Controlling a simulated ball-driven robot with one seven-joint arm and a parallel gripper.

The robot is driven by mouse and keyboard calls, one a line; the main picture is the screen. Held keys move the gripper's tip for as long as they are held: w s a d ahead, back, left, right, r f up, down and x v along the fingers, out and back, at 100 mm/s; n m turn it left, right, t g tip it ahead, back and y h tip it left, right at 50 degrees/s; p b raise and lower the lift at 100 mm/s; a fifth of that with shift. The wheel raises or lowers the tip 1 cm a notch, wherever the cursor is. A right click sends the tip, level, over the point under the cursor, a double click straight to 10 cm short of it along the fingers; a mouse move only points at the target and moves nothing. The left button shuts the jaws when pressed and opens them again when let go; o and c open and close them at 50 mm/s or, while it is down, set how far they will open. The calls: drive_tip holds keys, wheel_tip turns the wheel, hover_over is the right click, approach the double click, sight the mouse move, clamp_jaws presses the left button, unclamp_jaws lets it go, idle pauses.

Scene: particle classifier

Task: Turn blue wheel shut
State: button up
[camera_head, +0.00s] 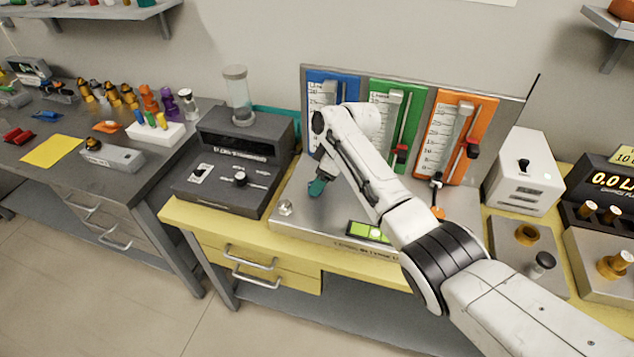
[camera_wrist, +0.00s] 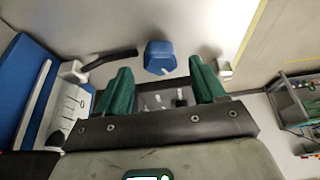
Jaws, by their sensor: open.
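The blue wheel (camera_wrist: 159,57) shows in the wrist view on the grey metal base, between and just beyond my two green fingertips. A gap shows on each side of it, so neither finger appears to touch it. My gripper (camera_head: 318,186) is open and empty in the head view, pointing down over the left part of the metal base (camera_head: 340,225). There the wheel is hidden by my arm and gripper. The blue panel (camera_head: 327,85) stands behind, partly covered by my arm; it also shows at the left of the wrist view (camera_wrist: 27,75).
A black lever (camera_wrist: 110,58) sits left of the wheel in the wrist view. Green (camera_head: 385,98) and orange (camera_head: 447,130) panels with valves stand to the right of the blue one. A dark device (camera_head: 237,155) stands to the left, and a white box (camera_head: 523,170) to the right.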

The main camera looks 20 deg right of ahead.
drive_tip(key=shift+x, duration=1.35)
drive_tip(key=shift+c, duration=0.4)
drive_tip(key=c, duration=1)
drive_tip(key=shift+o, duration=0.2)
